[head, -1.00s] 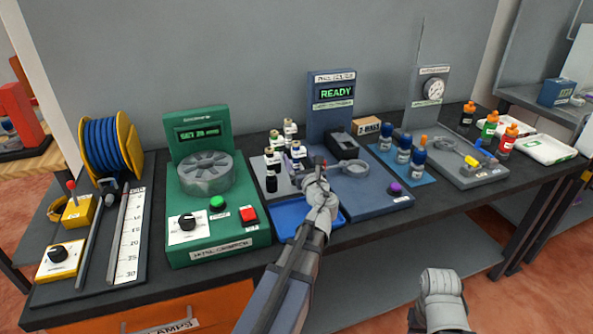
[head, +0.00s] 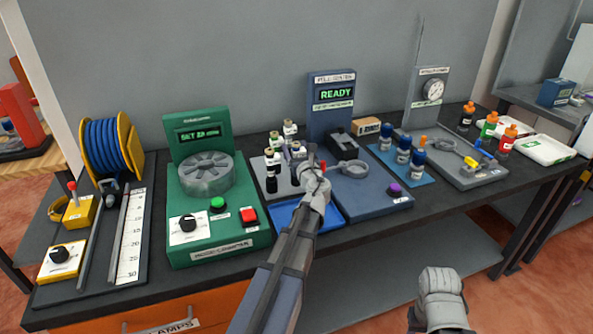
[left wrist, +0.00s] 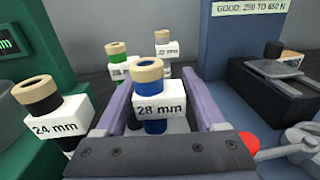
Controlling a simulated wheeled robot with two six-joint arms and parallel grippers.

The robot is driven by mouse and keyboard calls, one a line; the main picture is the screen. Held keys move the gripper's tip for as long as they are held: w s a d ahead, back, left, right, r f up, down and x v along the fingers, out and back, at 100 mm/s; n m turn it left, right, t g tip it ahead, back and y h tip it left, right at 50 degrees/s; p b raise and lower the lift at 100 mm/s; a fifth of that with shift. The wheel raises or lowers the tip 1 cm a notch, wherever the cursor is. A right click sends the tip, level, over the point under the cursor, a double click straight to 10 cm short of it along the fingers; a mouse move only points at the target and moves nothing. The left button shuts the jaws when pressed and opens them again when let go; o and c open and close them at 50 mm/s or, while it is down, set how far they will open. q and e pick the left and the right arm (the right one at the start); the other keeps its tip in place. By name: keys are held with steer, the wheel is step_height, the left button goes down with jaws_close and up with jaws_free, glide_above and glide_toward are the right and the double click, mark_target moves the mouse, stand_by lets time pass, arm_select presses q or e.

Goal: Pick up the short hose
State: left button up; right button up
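No piece is plainly marked as the short hose, and I cannot tell which one it is. Several short upright cylinders with tan ring tops and white size labels stand on a grey stand (head: 266,185). The black one labelled 24 mm (left wrist: 55,125) is left of the fingers. In the head view my left gripper (head: 312,160) is over the stand's right edge. My right gripper (head: 440,287) is low at the right, its fingers unclear.
A green crimper (head: 217,190) stands left, with a blue hose reel (head: 103,147) beyond it. A blue pull tester (head: 333,110) reads READY; a red knob (left wrist: 249,144) is close to my left gripper. An empty blue tray (head: 310,213) lies in front.

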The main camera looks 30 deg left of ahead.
arm_select(q)
jaws_close()
stand_by(0.3)
stand_by(0.4)
